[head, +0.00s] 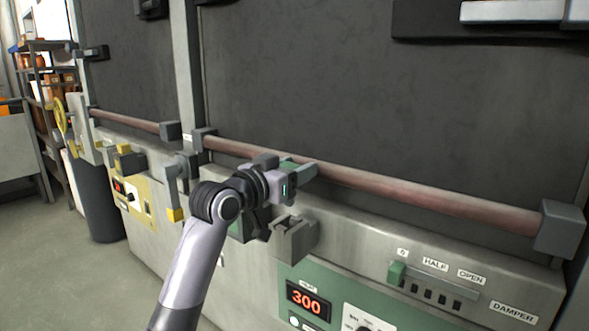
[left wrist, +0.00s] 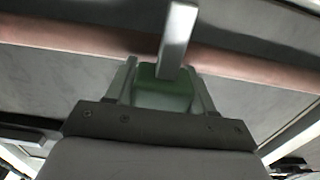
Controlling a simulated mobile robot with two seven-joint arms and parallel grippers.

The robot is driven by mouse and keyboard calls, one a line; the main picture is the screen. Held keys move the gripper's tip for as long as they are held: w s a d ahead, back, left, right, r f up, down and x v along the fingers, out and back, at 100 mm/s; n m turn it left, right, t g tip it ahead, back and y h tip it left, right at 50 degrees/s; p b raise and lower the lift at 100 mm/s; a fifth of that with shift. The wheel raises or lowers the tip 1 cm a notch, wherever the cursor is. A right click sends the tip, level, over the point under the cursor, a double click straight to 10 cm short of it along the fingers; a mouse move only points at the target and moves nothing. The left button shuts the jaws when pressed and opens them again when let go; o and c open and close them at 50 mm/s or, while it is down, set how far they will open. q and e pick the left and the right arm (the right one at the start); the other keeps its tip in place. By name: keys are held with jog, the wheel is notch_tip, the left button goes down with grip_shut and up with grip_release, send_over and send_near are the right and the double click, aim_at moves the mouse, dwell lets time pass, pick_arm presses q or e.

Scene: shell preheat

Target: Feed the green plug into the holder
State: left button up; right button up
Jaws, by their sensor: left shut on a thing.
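My left gripper (head: 300,170) is in front of the oven, by the long reddish rail, and is shut on the green plug (head: 287,160). The plug also shows between the fingers in the left wrist view (left wrist: 165,92), where a light grey bar (left wrist: 178,40) overlaps its far end. In the head view the gripper and wrist hide much of the plug. A grey bracket with a notched top, which looks like the holder (head: 293,238), sticks out of the panel below the gripper, apart from the plug. My right gripper is not in view.
The reddish rail (head: 420,193) runs across the oven front close to the gripper. Below it are a green panel with a 300 display (head: 307,300) and a damper slider (head: 397,272). A yellow-tipped lever (head: 175,213) stands left of my wrist.

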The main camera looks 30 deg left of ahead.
aim_at(294, 219)
pick_arm(q)
jog(key=shift+f+b, duration=1)
jog(key=shift+f, duration=0.2)
jog(key=shift+f+b, duration=0.5)
jog(key=shift+b, duration=0.05)
jog(key=shift+f+b, duration=0.3)
jog(key=shift+f, duration=0.4)
jog(key=shift+f+b, duration=0.95)
jog(key=shift+f, duration=0.75)
jog(key=o, duration=1.2)
jog(key=shift+c, duration=0.2)
